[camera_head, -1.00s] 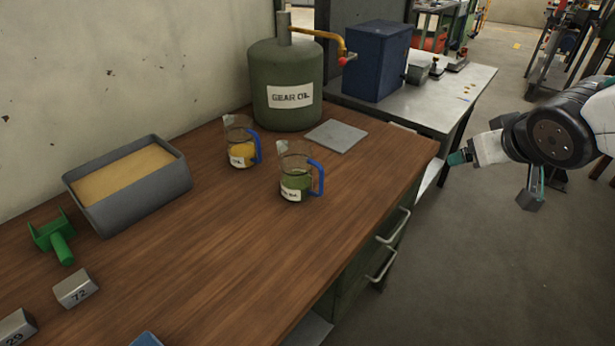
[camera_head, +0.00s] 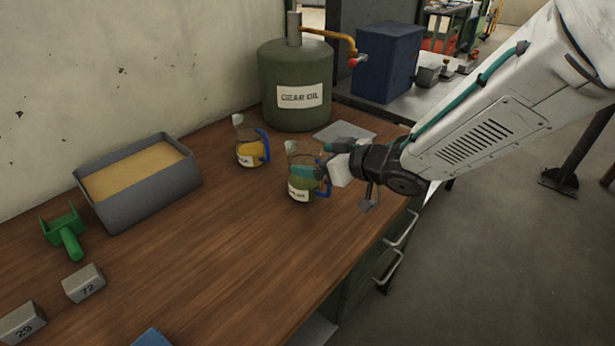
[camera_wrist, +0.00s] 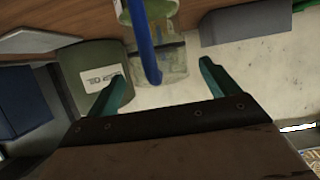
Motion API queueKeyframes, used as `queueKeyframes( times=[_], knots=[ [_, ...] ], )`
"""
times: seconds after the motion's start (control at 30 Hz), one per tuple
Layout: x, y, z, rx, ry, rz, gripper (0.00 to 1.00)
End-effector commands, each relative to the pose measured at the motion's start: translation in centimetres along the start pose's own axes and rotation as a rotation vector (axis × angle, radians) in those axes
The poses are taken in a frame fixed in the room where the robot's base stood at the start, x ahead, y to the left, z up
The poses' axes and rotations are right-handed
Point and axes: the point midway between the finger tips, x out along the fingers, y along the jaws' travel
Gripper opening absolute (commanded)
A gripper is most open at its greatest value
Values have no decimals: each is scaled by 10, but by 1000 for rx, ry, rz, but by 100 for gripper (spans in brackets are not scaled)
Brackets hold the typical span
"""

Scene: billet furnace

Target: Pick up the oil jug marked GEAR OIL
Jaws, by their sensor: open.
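A clear jug with green oil, a blue handle and a white label (camera_head: 299,194) stands upright on the wooden bench; its label is too small to read surely. A similar jug with yellow oil (camera_head: 250,156) stands behind it to the left. My gripper (camera_head: 315,161) is open at the green jug's upper right, its teal fingers overlapping the jug and handle in the head view. In the wrist view, the blue handle (camera_wrist: 146,50) and green jug (camera_wrist: 172,62) appear between and beyond the open fingers. Contact cannot be told.
A large green drum marked GEAR OIL (camera_head: 292,78) stands behind the jugs. A grey plate (camera_head: 345,132) lies beside it. A grey sand-filled bin (camera_head: 150,205), green tool (camera_head: 67,236) and numbered blocks (camera_head: 84,284) are at left.

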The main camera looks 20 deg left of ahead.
Motion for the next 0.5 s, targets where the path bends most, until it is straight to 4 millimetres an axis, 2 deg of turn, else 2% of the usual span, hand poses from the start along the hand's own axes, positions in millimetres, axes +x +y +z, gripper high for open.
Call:
queueKeyframes(
  times=[0.13,0.4,0.5],
  knots=[
    [17,0,0,0,0,0,87],
    [20,1,0,1,0,2,87],
    [20,1,0,0,0,2,59]
  ],
)
